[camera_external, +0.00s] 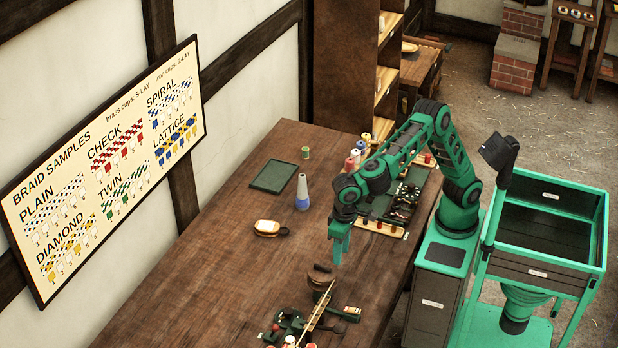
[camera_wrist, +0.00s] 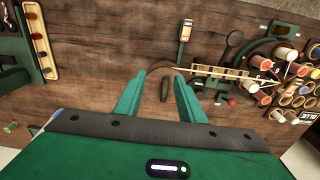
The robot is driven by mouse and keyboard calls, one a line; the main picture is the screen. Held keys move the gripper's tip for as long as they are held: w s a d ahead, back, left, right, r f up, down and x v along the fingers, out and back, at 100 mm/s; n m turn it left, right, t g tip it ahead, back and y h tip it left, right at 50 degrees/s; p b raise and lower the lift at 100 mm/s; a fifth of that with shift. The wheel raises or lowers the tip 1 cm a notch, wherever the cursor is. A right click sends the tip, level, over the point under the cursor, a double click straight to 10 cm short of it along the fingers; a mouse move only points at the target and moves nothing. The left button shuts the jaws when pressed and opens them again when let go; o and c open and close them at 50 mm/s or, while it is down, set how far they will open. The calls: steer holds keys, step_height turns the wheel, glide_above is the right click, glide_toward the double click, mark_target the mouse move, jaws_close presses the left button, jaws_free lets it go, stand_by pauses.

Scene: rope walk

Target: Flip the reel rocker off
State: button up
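A small box with a pale face and a red-and-white label (camera_wrist: 184,34) stands at the top middle of the wrist view and looks like the reel rocker's housing. In the external view, a box with a similar label (camera_external: 352,311) lies by the green braiding rig; the rocker's position is too small to read. My gripper (camera_external: 338,258) points down above the table, apart from the box. In the wrist view its green fingers (camera_wrist: 160,76) are spread with nothing held. A dark handle (camera_wrist: 164,89) shows between and beyond them.
The green rig with spools (camera_wrist: 285,57) and a pale bar (camera_wrist: 215,71) lies close by. A blue-grey cone (camera_external: 303,193), a pale oval object (camera_external: 267,228) and a green tray (camera_external: 273,176) stand further back.

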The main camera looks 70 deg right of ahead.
steer(key=s+a+f, duration=0.2)
steer(key=s+a, duration=0.4)
glide_toward(349, 309)
step_height(349, 309, down, 8)
steer(key=shift+w+d+r, duration=0.15)
steer(key=shift+r, duration=0.05)
steer(key=shift+c, duration=0.6)
